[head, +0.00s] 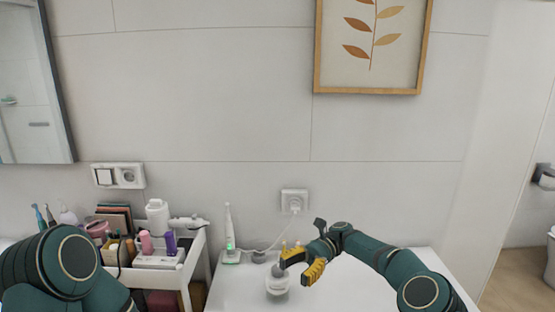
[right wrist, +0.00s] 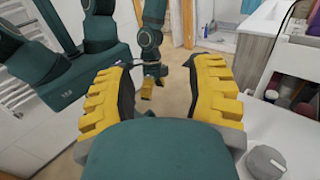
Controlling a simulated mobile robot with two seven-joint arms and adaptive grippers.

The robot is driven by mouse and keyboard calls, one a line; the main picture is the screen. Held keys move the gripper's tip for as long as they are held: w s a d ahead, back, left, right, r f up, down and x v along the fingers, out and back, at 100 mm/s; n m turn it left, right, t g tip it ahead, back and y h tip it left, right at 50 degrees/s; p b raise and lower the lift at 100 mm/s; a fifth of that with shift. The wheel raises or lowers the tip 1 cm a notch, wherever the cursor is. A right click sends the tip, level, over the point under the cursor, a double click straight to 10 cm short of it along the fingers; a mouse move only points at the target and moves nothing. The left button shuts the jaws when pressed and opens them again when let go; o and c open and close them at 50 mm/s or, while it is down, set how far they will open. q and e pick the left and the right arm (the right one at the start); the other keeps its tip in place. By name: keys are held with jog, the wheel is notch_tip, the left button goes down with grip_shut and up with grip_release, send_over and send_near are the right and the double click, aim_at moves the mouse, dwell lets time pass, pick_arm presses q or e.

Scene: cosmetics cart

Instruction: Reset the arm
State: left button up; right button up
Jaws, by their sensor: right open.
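A white cart (head: 197,260) with bottles and cosmetics stands at the left. An electric toothbrush (head: 228,232) stands on the counter (head: 235,291), near a plugged-in wall socket (head: 294,200). In the right wrist view a grey round lid (right wrist: 265,161) is close to my right finger.

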jog(key=s+a+f+t+h, duration=0.2)
jog(key=s+a+f+t, duration=0.15)
jog(key=f, duration=0.55)
jog(key=s+a+f+t+h, duration=0.2)
jog(key=s+a+f+t, duration=0.15)
jog(key=f, duration=0.65)
jog(key=s+d+f+n+t+h, duration=0.35)
jog(key=s+d, duration=0.25)
jog(key=s, duration=0.2)
jog(key=s+d+f+n+t+h, duration=0.25)
jog(key=s+d+f+n, duration=0.2)
jog(key=s+d, duration=0.3)
pick_arm(q)
notch_tip(320, 180, down, 11)
jog(key=s+d+m+b, duration=0.1)
jog(key=s+m+b, duration=0.1)
jog(key=b, duration=0.8)
jog(key=shift+d+m+h, duration=0.2)
jog(key=shift+m+h, duration=0.1)
pick_arm(e)
notch_tip(320, 180, down, 10)
jog(key=s, duration=0.2)
jog(key=shift+s+a+f+t+y, duration=0.2)
jog(key=shift+s+a+t+y, duration=0.1)
jog(key=shift+s+a, duration=0.15)
pick_arm(q)
jog(key=shift+r, duration=0.15)
